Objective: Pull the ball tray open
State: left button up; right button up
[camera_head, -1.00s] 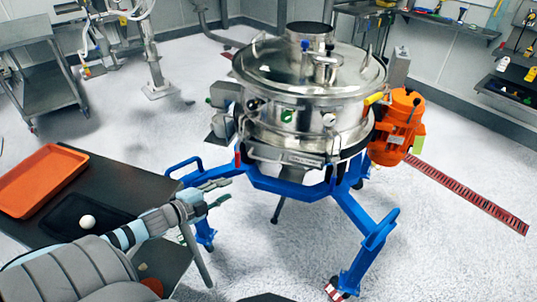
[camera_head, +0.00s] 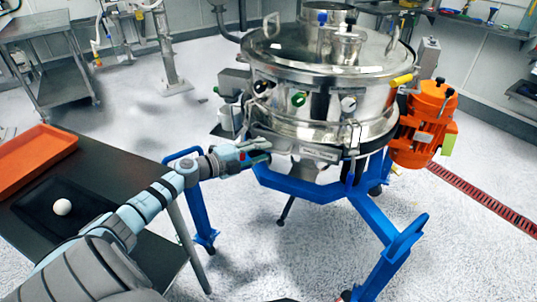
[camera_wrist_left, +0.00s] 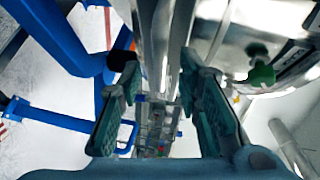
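The sifter (camera_head: 325,95) is a round, shiny steel drum on a blue frame. A flat steel front piece with a pale label, which looks like the ball tray (camera_head: 318,153), sits low on the drum above the blue frame. My left gripper (camera_head: 262,153) is at the left end of this piece. In the left wrist view, its two fingers (camera_wrist_left: 155,78) are apart, with a steel bar or edge (camera_wrist_left: 155,35) running ahead between them. I cannot tell whether they touch it. My right gripper is not in view.
A dark table (camera_head: 110,170) at left holds an orange tray (camera_head: 35,155) and a black tray with a white ball (camera_head: 62,207). The blue frame (camera_head: 375,225) stands below and right of my left gripper. An orange motor (camera_head: 424,125) is at the drum's right. The pale floor in front is clear.

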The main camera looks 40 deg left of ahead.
aim_at(267, 150)
pick_arm(q)
jog(key=x, duration=0.3)
jog(key=shift+w+d, duration=0.1)
jog(key=shift+w, duration=0.1)
grip_shut()
